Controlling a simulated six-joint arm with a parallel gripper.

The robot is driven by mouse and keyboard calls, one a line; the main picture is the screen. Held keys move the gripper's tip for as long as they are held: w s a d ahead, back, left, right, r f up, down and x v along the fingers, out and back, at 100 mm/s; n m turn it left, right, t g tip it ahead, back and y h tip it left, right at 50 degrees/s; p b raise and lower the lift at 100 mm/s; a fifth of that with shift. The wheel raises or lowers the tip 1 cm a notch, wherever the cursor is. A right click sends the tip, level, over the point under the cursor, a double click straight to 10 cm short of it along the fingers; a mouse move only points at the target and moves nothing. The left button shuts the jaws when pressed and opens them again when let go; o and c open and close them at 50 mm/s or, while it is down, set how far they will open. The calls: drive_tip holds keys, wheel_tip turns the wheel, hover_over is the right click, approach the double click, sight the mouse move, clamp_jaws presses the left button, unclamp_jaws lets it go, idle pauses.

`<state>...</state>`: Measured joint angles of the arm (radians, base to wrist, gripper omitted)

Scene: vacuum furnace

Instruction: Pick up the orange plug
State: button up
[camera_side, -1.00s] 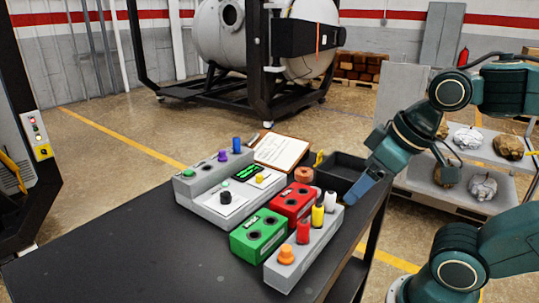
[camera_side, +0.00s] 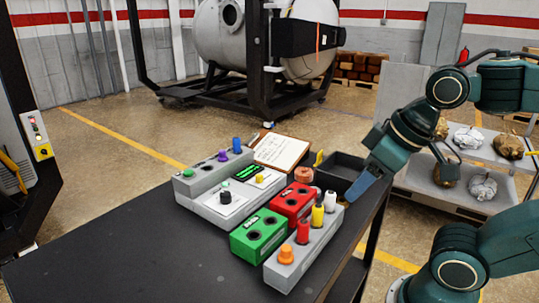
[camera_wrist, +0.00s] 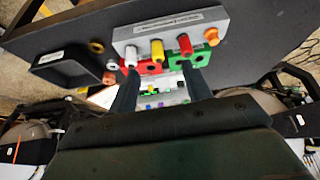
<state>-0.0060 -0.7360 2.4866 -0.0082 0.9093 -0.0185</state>
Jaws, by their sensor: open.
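The orange plug (camera_side: 286,254) stands upright at the near end of a grey block (camera_side: 318,254), in a row with red, yellow and white plugs. In the wrist view the orange plug (camera_wrist: 212,37) is at the right end of the row, right of my fingers. My gripper (camera_side: 353,194) is beyond the block's far, white-plug end in the side view, apart from the orange plug. In the wrist view my gripper (camera_wrist: 160,74) has its two fingers spread with nothing held between them.
A green box (camera_side: 259,234) and a red box (camera_side: 293,202) adjoin the block. A grey panel (camera_side: 215,200) with knobs, a clipboard (camera_side: 281,150) and a black tray (camera_side: 346,161) are farther back. The dark tabletop (camera_side: 130,240) is clear at left.

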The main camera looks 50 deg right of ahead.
drive_tip(key=w+a+r+n+g+y, duration=0.1)
drive_tip(key=w+a+r+n+g, duration=0.25)
drive_tip(key=w+a+n, duration=0.65)
drive_tip(key=n+g, duration=0.2)
drive_tip(key=n, duration=0.1)
hover_over(287, 248)
drive_tip(key=shift+t, duration=0.25)
drive_tip(key=shift+s+d+f, duration=0.1)
drive_tip(key=shift+d+f, duration=0.05)
drive_tip(key=shift+f, duration=1.3)
drive_tip(key=shift+w+d+f, duration=0.1)
drive_tip(key=shift+d+f, duration=0.05)
drive_tip(key=shift+f, duration=1.3)
drive_tip(key=shift+s+d+f, duration=0.1)
drive_tip(key=shift+d+f, duration=0.05)
drive_tip(key=shift+f, duration=1.3)
drive_tip(key=shift+f, duration=0.1)
drive_tip(key=shift+a+f, duration=0.2)
drive_tip(key=shift+f, duration=1.05)
drive_tip(key=shift+a+f, duration=0.15)
drive_tip(key=shift+f, duration=1.05)
drive_tip(key=c, duration=1.1)
